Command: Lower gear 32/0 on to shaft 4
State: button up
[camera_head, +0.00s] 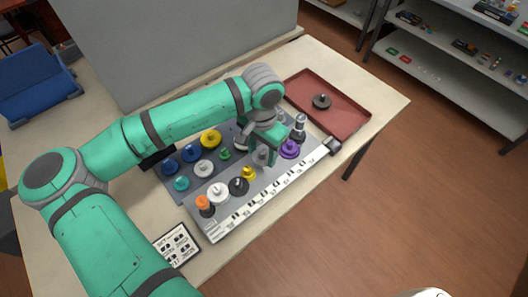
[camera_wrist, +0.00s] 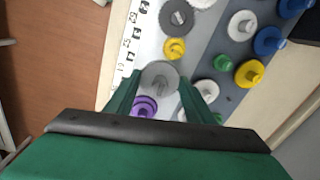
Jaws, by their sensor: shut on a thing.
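My gripper (camera_head: 270,158) is over the grey board (camera_head: 222,215) of gears, at its right part. In the wrist view the two green fingers of my gripper (camera_wrist: 161,78) stand on either side of a grey gear (camera_wrist: 156,74) with a hub, and they are shut on it. The grey gear also shows in the head view (camera_head: 261,156), partly covered by the fingers. Its height above the board and the shaft under it cannot be made out. I cannot read which shaft is number 4. A purple gear (camera_head: 290,149) is close beside; it also shows in the wrist view (camera_wrist: 145,105).
A small yellow gear (camera_wrist: 175,48) and a dark gear (camera_wrist: 176,17) stand close by along the labelled edge. Blue, white, green, yellow and orange gears fill the board's left. A red tray (camera_head: 352,127) holding a dark gear (camera_head: 321,102) lies at the right. A label card (camera_head: 177,246) lies in front.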

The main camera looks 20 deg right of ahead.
aim_at(263, 160)
jog(key=shift+s+d, duration=0.15)
dwell(0.7)
jog(key=shift+f, duration=0.1)
jog(key=shift+f, duration=1.85)
jog(key=shift+f, duration=1.3)
dwell(1.3)
jog(key=o, duration=1.1)
jog(key=shift+o, duration=0.2)
notch_tip(263, 160, up, 11)
jog(key=shift+f, duration=0.1)
